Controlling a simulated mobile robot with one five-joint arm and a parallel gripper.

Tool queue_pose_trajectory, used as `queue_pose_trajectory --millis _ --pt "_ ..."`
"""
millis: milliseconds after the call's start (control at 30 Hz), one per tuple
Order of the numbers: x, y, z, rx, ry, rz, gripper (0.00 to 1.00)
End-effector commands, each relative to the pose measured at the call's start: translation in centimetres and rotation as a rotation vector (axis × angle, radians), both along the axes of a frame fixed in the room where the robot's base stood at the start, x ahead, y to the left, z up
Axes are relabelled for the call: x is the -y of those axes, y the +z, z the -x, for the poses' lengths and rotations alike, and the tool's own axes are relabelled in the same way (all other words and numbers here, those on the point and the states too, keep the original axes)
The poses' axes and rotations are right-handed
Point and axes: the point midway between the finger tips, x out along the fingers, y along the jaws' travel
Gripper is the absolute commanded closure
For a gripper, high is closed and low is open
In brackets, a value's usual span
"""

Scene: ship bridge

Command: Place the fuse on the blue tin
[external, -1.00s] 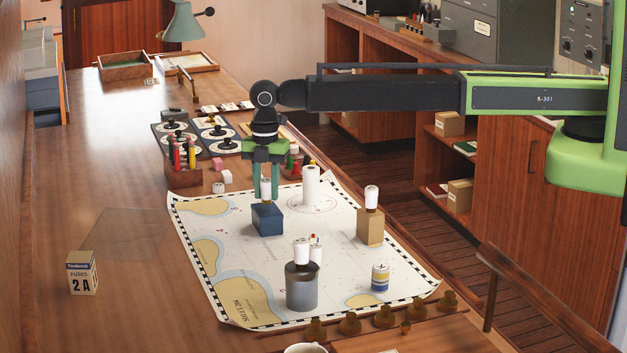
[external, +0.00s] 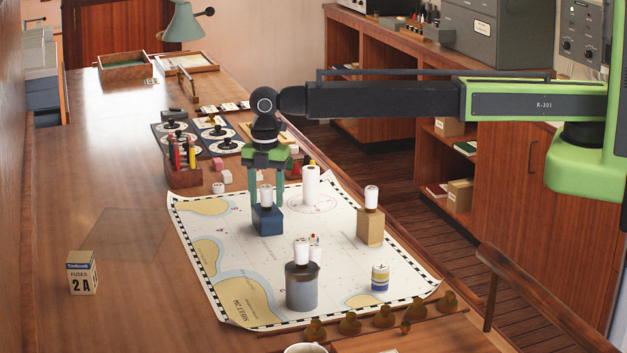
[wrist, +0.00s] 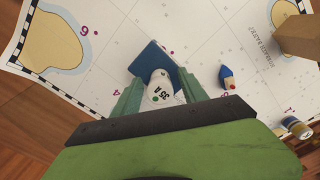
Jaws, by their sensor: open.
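A blue block-shaped tin (external: 267,220) stands on the chart, left of its middle. A white fuse (external: 266,196) stands upright on top of it; in the wrist view this fuse (wrist: 160,90) is marked 35 A and the blue tin (wrist: 150,58) shows behind it. My gripper (external: 267,190) is open and points down, with its green fingers on either side of the fuse. In the wrist view the gripper (wrist: 161,97) has no clear contact with the fuse. Other white fuses top a tan block (external: 370,228) and a grey-blue cylinder (external: 302,288).
A tall white cylinder (external: 311,187) stands behind the blue tin. A blue-and-yellow banded cylinder (external: 380,279) is at the front right of the chart. A fuse box (external: 82,275) sits on the bare table at left. A pen holder (external: 184,170) stands beyond the chart.

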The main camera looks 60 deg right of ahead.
Motion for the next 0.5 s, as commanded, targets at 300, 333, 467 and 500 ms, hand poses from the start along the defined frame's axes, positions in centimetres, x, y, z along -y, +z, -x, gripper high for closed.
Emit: queue_pose_trajectory --millis 300,333,467,500 --pt "0.0 5.2 0.0 0.0 0.0 0.0 0.5" --pt "0.0 5.9 0.0 0.0 0.0 0.0 0.5" --pt "0.0 9.0 0.0 0.0 0.0 0.0 0.5" --pt "0.0 9.8 0.0 0.0 0.0 0.0 0.5"
